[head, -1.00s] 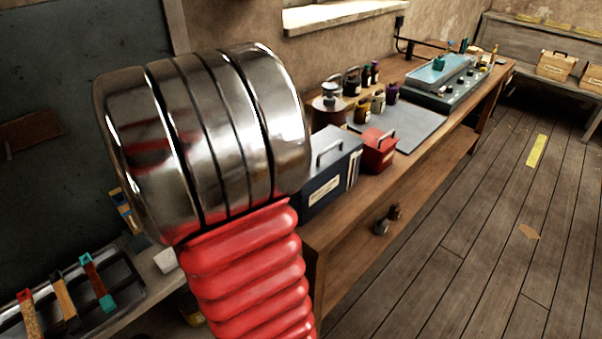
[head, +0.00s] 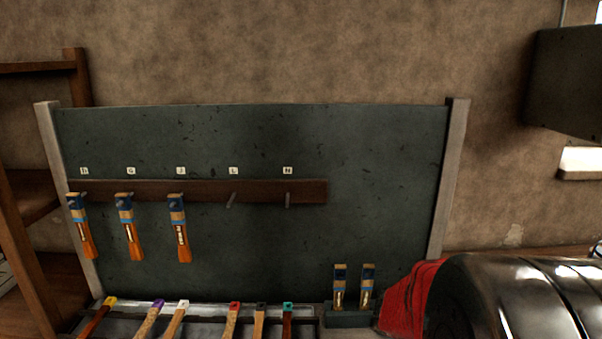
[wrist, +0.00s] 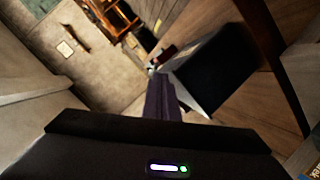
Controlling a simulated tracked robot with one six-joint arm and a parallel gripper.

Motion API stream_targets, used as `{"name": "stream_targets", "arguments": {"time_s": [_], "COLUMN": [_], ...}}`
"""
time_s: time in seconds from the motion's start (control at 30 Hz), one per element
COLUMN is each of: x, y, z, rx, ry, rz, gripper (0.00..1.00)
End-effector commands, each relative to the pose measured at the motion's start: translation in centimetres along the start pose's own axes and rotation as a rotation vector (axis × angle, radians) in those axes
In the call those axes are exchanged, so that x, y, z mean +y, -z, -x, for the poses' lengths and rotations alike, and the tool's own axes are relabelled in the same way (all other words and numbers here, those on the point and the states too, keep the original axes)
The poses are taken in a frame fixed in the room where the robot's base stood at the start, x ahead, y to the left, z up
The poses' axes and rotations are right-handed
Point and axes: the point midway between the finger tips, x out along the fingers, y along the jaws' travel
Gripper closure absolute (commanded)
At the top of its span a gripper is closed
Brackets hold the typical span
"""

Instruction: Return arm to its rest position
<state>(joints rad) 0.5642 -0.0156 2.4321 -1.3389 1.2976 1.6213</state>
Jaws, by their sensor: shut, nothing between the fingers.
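My gripper (wrist: 158,78) shows in the wrist view as a narrow dark bar reaching up from the wide black wrist housing. Its fingers are together with nothing visible between them. It points toward a floor area and a dark box-like shape (wrist: 213,72) that lies beyond and to the right of it. I cannot tell the distance. In the head view, my arm's red ribbed sleeve and shiny metal joint fill the lower right corner. My gripper itself is outside the head view.
A dark board (head: 250,140) stands by the wall with a wooden peg rail (head: 260,191) and three hanging orange-tipped tools. Below are a tray (head: 190,327) of several coloured-handled tools and a small holder (head: 348,319) with two tools. Shelves (head: 30,200) stand left; a dark box (head: 570,80) is upper right.

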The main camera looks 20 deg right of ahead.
Motion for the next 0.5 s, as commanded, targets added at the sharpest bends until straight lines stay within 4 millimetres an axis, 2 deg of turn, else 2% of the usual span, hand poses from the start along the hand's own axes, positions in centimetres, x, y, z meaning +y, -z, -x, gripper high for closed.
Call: {"name": "stream_targets", "arguments": {"time_s": [0.37,0.5], "x": [-2.3,-3.2], "y": [-5.5,-7.6], "z": [10.1,14.6], "rx": [-0.165,-0.174], "ry": [0.411,0.606], "rz": [0.289,0.406], "gripper": [1.0,1.0]}}
